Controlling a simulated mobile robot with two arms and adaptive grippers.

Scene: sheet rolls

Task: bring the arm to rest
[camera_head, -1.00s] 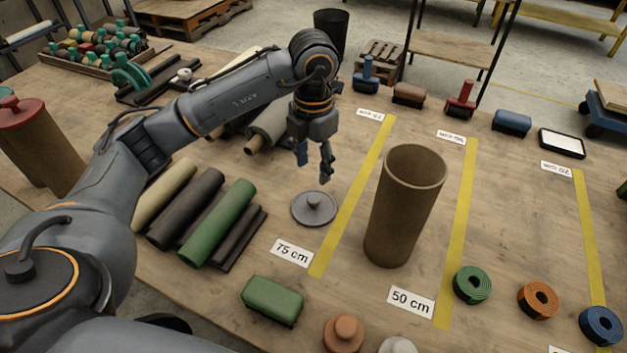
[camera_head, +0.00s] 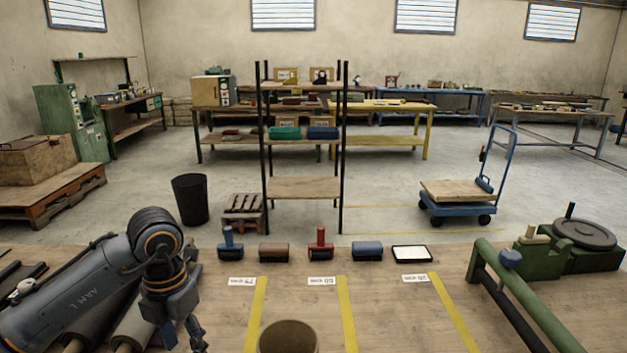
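My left arm comes in from the left, with its wrist bent down over the table. My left gripper (camera_head: 184,341) points down near the bottom edge of the view. Its fingers look apart with nothing seen between them, though the tips are close to the frame edge. The brown cardboard tube (camera_head: 287,336) stands to the right of the gripper, apart from it, with only its upper rim in view. My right arm and gripper are not in view.
Rollers and brushes, such as the red one (camera_head: 320,243), line the table's far edge. Yellow strips (camera_head: 347,312) mark the wooden table. Rolls (camera_head: 133,325) lie under my arm. A green-framed device (camera_head: 508,290) stands right. A black bin (camera_head: 190,199) and trolley (camera_head: 457,195) stand beyond.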

